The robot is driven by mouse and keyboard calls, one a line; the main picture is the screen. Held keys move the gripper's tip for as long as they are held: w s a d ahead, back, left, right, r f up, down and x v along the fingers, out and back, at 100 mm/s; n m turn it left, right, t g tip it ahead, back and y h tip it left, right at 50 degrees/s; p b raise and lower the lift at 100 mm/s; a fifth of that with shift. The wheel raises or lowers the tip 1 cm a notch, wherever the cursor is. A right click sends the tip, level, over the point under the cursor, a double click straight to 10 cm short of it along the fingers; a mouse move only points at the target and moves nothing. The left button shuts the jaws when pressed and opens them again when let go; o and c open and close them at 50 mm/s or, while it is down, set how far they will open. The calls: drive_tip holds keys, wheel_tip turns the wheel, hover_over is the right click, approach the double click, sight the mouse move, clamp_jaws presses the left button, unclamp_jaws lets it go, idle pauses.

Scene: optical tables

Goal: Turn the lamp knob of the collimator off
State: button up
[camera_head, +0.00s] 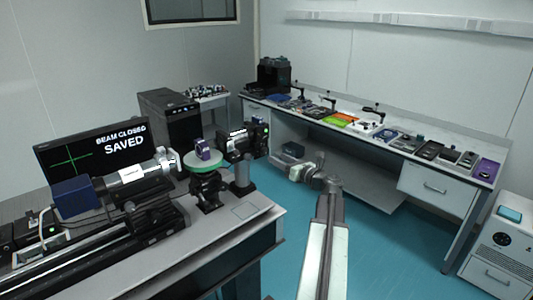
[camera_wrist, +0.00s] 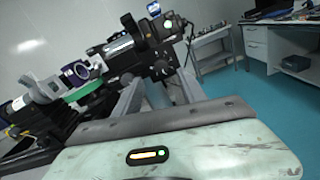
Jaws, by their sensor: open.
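An optical instrument with a blue end box (camera_head: 75,196) and a grey barrel (camera_head: 143,178) lies on the left optical table. A second, black instrument with a white label (camera_head: 238,138) stands at the table's far end; it also shows in the wrist view (camera_wrist: 120,46). I cannot tell for sure which one is the collimator, and no lamp knob is clearly readable. A purple-ringed optic (camera_head: 203,150) sits on a green round stage (camera_head: 203,164) between them. My gripper (camera_head: 307,173) is open and empty, right of the table and apart from the instruments; its fingers show in the wrist view (camera_wrist: 160,88).
A monitor (camera_head: 92,152) behind the instruments reads "BEAM CLOSED SAVED". A long bench (camera_head: 400,160) with trays and tools runs along the right wall. A white drawer cabinet (camera_head: 500,245) stands at the lower right. Blue floor (camera_head: 390,245) is clear between table and bench.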

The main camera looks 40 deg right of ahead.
sight(265, 152)
drive_tip(key=w, duration=0.7)
drive_tip(key=shift+w+d+f, duration=0.1)
drive_tip(key=shift+w+d, duration=0.05)
drive_tip(key=shift+d, duration=0.15)
clamp_jaws()
drive_tip(key=shift+s+a, duration=0.2)
drive_tip(key=shift+a, duration=0.15)
drive_tip(key=shift+w+d, duration=0.15)
drive_tip(key=shift+d, duration=0.15)
